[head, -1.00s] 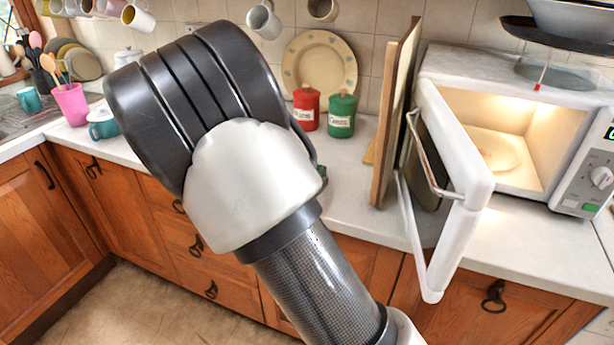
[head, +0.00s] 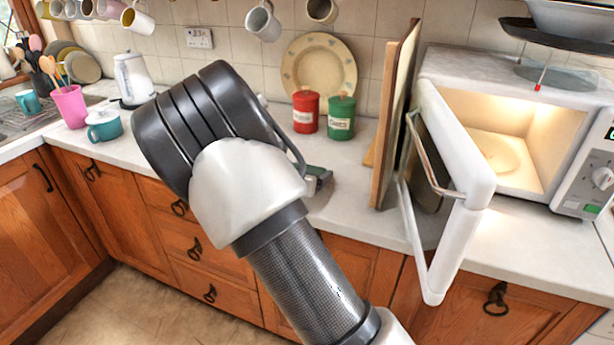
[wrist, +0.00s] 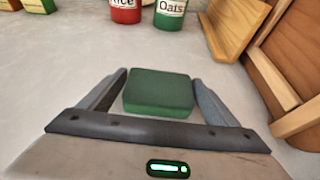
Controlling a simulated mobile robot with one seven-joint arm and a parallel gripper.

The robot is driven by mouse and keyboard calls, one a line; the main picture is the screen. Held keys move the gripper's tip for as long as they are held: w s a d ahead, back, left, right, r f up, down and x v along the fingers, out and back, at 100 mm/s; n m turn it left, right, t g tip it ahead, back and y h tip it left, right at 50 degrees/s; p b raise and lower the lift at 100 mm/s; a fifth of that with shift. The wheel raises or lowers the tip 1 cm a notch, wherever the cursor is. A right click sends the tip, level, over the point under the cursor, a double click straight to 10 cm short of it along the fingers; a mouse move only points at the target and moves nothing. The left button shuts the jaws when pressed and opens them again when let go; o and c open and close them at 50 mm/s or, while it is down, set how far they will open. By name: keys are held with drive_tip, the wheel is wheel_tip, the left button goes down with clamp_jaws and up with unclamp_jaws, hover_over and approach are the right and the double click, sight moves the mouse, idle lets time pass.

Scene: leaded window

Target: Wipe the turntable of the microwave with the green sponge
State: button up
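The green sponge (wrist: 160,92) shows in the wrist view between the two fingers of my gripper (wrist: 161,78), over the pale worktop. Its sides lie very close to the fingertips; I cannot tell whether they press on it or whether it rests on the worktop. In the head view the sponge (head: 321,184) shows only in part, beside my dark arm link, above the worktop's front edge. The microwave (head: 485,65) stands at the right with its door (head: 462,160) swung open. Inside the lit cavity is the pale round turntable (head: 505,152).
A red canister (head: 305,112) and a green canister (head: 341,118) stand behind the sponge. Upright wooden boards (head: 393,120) stand between the sponge and the microwave door. Mugs hang above.

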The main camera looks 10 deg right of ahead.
drive_tip(key=c, duration=0.7)
drive_tip(key=shift+o, duration=0.2)
drive_tip(key=shift+r, duration=0.1)
wheel_tip(320, 180, up, 10)
drive_tip(key=p, duration=0.2)
drive_tip(key=shift+p, duration=0.4)
